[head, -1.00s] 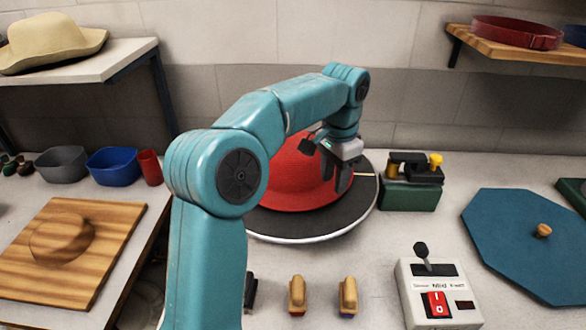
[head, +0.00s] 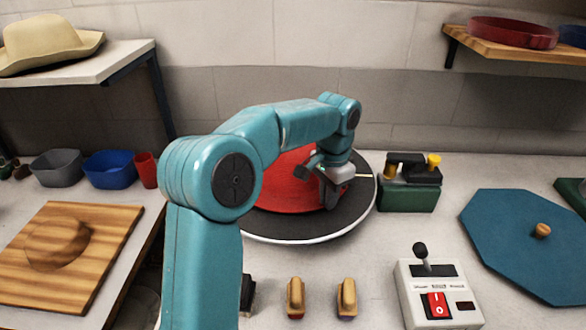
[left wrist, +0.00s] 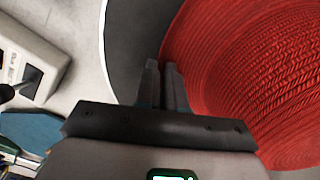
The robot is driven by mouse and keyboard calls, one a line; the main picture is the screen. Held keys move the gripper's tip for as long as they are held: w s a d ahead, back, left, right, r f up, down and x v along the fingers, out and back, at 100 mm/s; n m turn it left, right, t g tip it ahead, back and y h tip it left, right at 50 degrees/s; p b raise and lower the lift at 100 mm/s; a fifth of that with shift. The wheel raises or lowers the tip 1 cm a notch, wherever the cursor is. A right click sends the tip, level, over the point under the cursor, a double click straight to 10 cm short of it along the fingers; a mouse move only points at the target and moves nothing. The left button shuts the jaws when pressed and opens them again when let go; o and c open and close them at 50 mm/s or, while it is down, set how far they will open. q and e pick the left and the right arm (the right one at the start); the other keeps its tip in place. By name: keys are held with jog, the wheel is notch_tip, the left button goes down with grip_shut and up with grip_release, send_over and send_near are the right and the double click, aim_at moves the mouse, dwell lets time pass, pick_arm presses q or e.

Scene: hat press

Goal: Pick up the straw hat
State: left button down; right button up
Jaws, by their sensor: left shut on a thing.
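The red hat (head: 285,185), with a woven straw-like surface in the left wrist view (left wrist: 255,75), sits on a dark round plate (head: 350,210) with a pale rim. My left gripper (head: 329,197) points down at the hat's right edge. In the left wrist view its two fingers (left wrist: 166,82) are close together at the hat's edge, shut on the brim. The fingertips' exact grip is partly hidden. My left arm covers the hat's left part in the head view. My right gripper is not in view.
A cream hat (head: 45,42) is on the left shelf. A green block device (head: 408,190) stands close to the plate's right. A switch box (head: 438,295), blue octagonal board (head: 520,245) and two small wooden-handled pieces (head: 296,297) are nearer. A wooden board (head: 70,250) lies left.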

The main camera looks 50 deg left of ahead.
pick_arm(q)
jog(key=shift+r, duration=0.1)
notch_tip(320, 180, up, 20)
jog(key=p, duration=0.6)
dwell(0.8)
